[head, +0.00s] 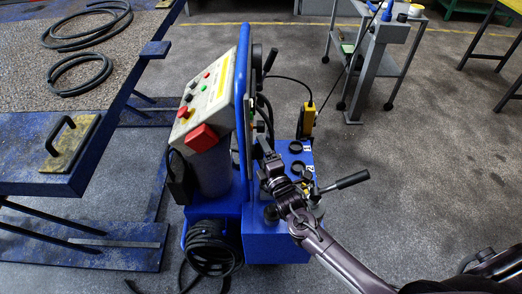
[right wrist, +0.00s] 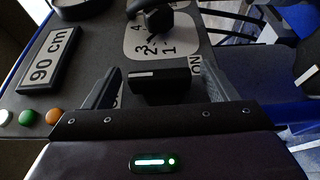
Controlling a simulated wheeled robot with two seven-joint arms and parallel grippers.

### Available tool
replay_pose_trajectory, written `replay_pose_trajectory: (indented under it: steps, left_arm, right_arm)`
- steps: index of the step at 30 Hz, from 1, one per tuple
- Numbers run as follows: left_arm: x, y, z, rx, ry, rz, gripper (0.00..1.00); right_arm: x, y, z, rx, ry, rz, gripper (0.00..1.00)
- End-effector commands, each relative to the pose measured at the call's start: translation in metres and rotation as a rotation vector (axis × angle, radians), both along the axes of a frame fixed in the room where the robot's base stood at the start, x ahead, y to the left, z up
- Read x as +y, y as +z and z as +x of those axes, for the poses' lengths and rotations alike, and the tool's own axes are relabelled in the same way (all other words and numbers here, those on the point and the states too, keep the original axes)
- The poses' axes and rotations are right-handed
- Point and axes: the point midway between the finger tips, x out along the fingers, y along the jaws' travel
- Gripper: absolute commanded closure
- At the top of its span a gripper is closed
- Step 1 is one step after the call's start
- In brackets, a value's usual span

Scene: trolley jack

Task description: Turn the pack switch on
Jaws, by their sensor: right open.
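In the right wrist view a black switch handle (right wrist: 158,84) with a pale line on it stands on a panel, with the lettering "ON" at its right. I take it for the pack switch. My right gripper (right wrist: 163,84) is open, one finger on each side of the handle, with a visible gap at least on the right; contact on the left is unclear. In the head view my right gripper (head: 264,158) is at the back of the blue trolley's upright panel, and the switch is hidden there. My left gripper is not in view.
A numbered dial knob (right wrist: 157,20), a "90 cm" plate (right wrist: 51,58) and coloured buttons (right wrist: 27,117) are close by. The blue trolley (head: 270,243) has a lever (head: 343,182) beside my arm. A blue workbench (head: 70,180) stands left, a grey cart (head: 345,45) behind.

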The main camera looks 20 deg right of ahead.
Motion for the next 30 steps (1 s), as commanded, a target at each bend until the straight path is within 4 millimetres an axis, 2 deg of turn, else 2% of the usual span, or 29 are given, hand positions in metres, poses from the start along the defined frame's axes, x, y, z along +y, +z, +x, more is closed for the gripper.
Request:
replay_pose_trajectory:
  steps: [4,12,22,30]
  left_arm:
    - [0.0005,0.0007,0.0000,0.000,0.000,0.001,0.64]
    - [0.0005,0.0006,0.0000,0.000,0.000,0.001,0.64]
    - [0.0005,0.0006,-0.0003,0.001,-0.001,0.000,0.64]
    - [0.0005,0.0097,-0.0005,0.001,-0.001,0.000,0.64]
  right_arm:
    - [0.0015,0.0002,0.0098,0.001,0.001,0.001,0.20]
    - [0.0016,-0.0001,0.0107,0.001,0.001,0.002,0.21]
    - [0.0015,-0.0003,0.0104,0.001,0.001,0.002,0.65]
    - [0.0014,0.0025,0.0104,0.029,0.000,0.009,0.65]
